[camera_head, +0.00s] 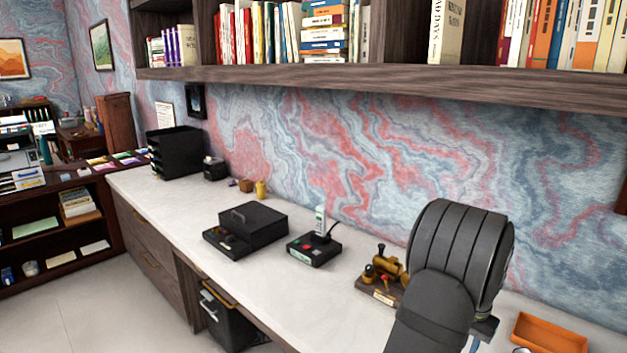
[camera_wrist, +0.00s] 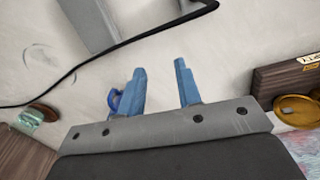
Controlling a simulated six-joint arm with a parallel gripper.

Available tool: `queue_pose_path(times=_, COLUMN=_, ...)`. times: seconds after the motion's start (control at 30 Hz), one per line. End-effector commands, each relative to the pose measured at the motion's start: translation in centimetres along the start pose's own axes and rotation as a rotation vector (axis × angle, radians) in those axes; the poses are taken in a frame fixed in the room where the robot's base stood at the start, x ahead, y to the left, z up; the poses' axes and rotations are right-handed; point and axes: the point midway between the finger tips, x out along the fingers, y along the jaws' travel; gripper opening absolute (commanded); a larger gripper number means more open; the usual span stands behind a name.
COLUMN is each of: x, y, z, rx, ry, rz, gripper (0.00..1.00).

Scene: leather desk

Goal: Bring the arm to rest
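My gripper (camera_wrist: 160,85) shows in the wrist view as two blue fingers with a clear gap between them. It is open, and nothing is between the fingers. Pale desk surface (camera_wrist: 215,60) lies beyond the fingertips. In the head view, my dark grey arm is bent over the right part of the white desk (camera_head: 165,210). There, my gripper is mostly hidden behind the arm; only a small bit of blue shows at the bottom edge.
A brass model on a wooden base (camera_head: 384,288) stands left of my arm, an orange tray (camera_head: 550,334) right of it. Farther left are a black device with an upright handset (camera_head: 314,250) and a black box (camera_head: 252,224). A black cable (camera_wrist: 130,42) crosses the wrist view. A shelf (camera_head: 400,78) overhangs the desk.

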Motion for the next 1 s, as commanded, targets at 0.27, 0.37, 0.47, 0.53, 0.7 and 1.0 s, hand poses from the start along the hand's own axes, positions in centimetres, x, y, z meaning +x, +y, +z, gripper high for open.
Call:
queue_pose_path(times=0.27, x=0.7, y=-5.5, z=1.6, rx=-0.134, ry=-0.001, rz=0.000, gripper=0.31)
queue_pose_path(times=0.37, x=0.9, y=-7.4, z=2.2, rx=-0.181, ry=-0.001, rz=-0.001, gripper=0.31)
queue_pose_path(times=0.47, x=1.2, y=-9.2, z=3.0, rx=-0.229, ry=-0.001, rz=-0.001, gripper=0.31)
queue_pose_path(times=0.53, x=1.4, y=-10.5, z=3.5, rx=-0.262, ry=-0.001, rz=-0.001, gripper=0.31)
queue_pose_path(times=0.7, x=1.8, y=-13.5, z=5.0, rx=-0.344, ry=-0.002, rz=-0.001, gripper=0.31)
queue_pose_path(times=1.0, x=2.5, y=-18.6, z=8.0, rx=-0.487, ry=-0.002, rz=-0.002, gripper=0.31)
